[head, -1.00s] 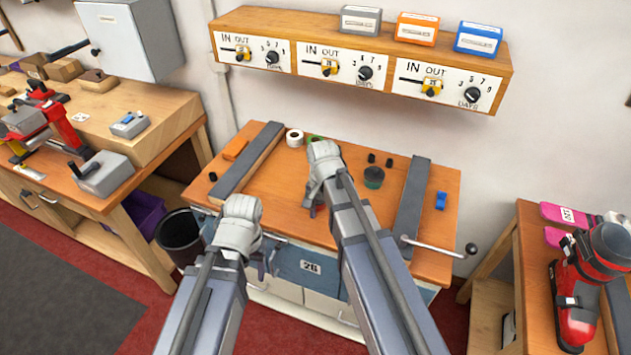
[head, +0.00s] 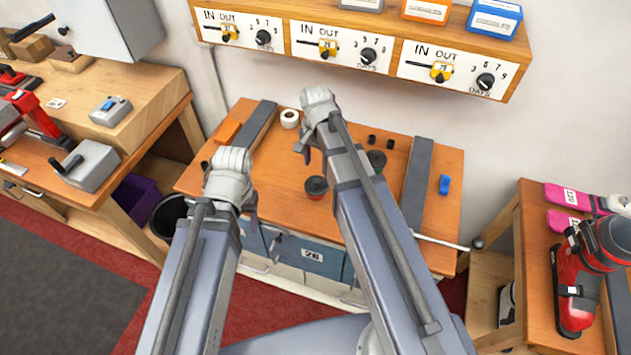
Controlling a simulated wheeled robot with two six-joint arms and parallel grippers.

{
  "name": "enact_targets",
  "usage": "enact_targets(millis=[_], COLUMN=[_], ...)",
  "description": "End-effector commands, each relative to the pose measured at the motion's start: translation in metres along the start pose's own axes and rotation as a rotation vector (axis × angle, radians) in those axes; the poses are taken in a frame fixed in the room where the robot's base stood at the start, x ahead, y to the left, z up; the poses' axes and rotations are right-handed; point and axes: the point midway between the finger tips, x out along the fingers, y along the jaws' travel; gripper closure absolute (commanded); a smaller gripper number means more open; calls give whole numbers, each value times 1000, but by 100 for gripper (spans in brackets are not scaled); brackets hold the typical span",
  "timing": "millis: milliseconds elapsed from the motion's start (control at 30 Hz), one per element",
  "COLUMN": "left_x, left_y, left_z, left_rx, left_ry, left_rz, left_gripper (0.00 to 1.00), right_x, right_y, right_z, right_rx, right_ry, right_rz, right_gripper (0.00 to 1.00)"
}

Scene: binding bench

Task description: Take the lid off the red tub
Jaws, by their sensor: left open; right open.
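The red tub (head: 316,191) stands on the orange wooden bench top (head: 283,181), just left of my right forearm. A dark lid (head: 316,183) is on top of it. My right gripper (head: 305,151) is open, above the bench and further back than the red tub, apart from it in the picture. My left gripper (head: 250,208) is open near the front left edge of the bench, left of the red tub and apart from it. Both grippers appear empty, though their fingers are partly hidden by my wrists.
A second dark-topped tub (head: 376,160) stands right of my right arm. A white tape roll (head: 289,118) is at the back. Dark rails lie at the left (head: 254,124) and right (head: 417,182). A blue block (head: 445,185) sits far right. A dial shelf (head: 365,50) overhangs the back.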

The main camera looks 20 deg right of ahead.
Motion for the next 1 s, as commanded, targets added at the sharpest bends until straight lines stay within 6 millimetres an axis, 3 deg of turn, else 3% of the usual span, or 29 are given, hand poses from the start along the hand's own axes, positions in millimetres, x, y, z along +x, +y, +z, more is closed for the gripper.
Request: enact_targets(millis=[233,567,1000], left_x=[24,31,77], left_y=[2,3,7], left_z=[-2,-2,-5], left_rx=[-1,-1,-2], left_ry=[0,0,0], left_rz=[0,0,0], left_gripper=[41,41,41], right_x=[24,31,77], right_y=[0,0,2], right_z=[0,1,4], right_rx=[0,-1,0], right_ry=[0,0,0], right_rz=[0,0,0], right_gripper=[39,39,39])
